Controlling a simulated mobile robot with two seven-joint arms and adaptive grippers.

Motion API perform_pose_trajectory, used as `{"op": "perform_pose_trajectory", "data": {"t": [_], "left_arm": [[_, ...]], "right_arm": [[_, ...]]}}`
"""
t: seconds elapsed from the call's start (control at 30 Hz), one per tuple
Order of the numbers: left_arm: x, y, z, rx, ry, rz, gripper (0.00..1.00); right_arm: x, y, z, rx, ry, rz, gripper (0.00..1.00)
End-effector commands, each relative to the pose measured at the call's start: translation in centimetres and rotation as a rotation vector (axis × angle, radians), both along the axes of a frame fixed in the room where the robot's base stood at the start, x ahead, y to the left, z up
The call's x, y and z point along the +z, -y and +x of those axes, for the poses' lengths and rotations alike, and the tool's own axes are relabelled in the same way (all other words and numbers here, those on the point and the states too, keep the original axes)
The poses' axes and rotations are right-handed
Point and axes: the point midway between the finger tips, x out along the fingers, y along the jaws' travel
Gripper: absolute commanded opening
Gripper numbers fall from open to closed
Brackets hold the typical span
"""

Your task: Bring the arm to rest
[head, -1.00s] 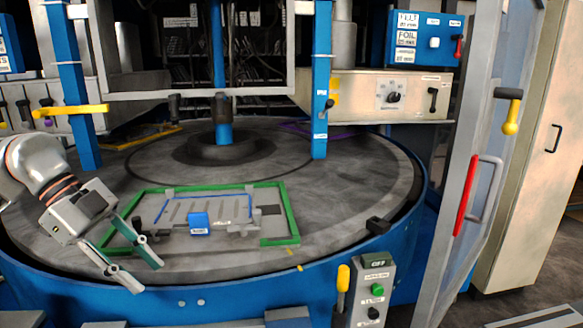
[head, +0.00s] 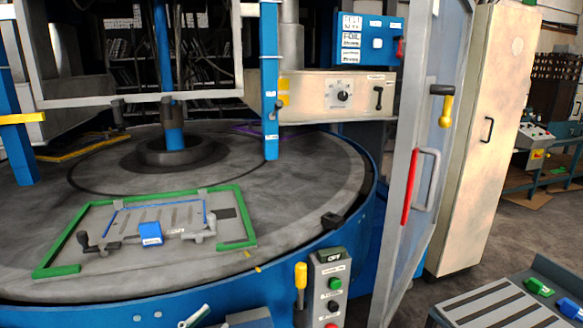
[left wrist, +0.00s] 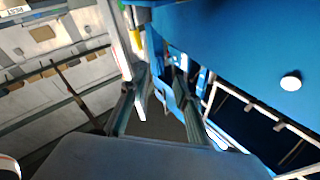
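My left gripper shows only as a small pale fingertip piece (head: 196,316) at the bottom edge of the head view, in front of the blue rim of the round table. In the left wrist view my left gripper (left wrist: 160,92) has its two fingers apart with nothing seen between them. It is clear of the green-framed die plate (head: 150,228) on the table. My right gripper is in neither view.
The round grey table (head: 290,200) fills the left and middle. A control box (head: 330,285) with a yellow handle stands at its front. An open door (head: 425,160) with a red handle is on the right. A slatted tray (head: 490,305) and green pieces (head: 539,287) lie bottom right.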

Motion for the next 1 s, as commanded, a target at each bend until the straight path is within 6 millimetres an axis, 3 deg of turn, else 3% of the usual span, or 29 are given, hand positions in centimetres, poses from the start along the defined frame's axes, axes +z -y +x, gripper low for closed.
{"op": "perform_pose_trajectory", "data": {"t": [0.03,0.17,0.3,0.5,0.7,1.0], "left_arm": [[-3.2,-0.7,-0.6,0.081,-0.08,-0.008,0.31],[-10.5,-2.3,-2.6,0.242,-0.268,0.026,0.31],[-17.8,-3.2,-6.5,0.352,-0.472,0.086,0.31],[-25.3,-3.4,-12.9,0.417,-0.713,0.169,0.31],[-28.4,-3.1,-16.4,0.424,-0.826,0.209,0.31],[-28.7,-3.0,-16.7,0.423,-0.837,0.215,0.31]], "right_arm": [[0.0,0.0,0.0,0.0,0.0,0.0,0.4],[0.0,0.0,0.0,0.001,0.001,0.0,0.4],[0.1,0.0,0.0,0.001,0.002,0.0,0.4],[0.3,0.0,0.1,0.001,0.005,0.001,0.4],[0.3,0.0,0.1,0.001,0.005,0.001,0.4],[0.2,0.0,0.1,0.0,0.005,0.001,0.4]]}}
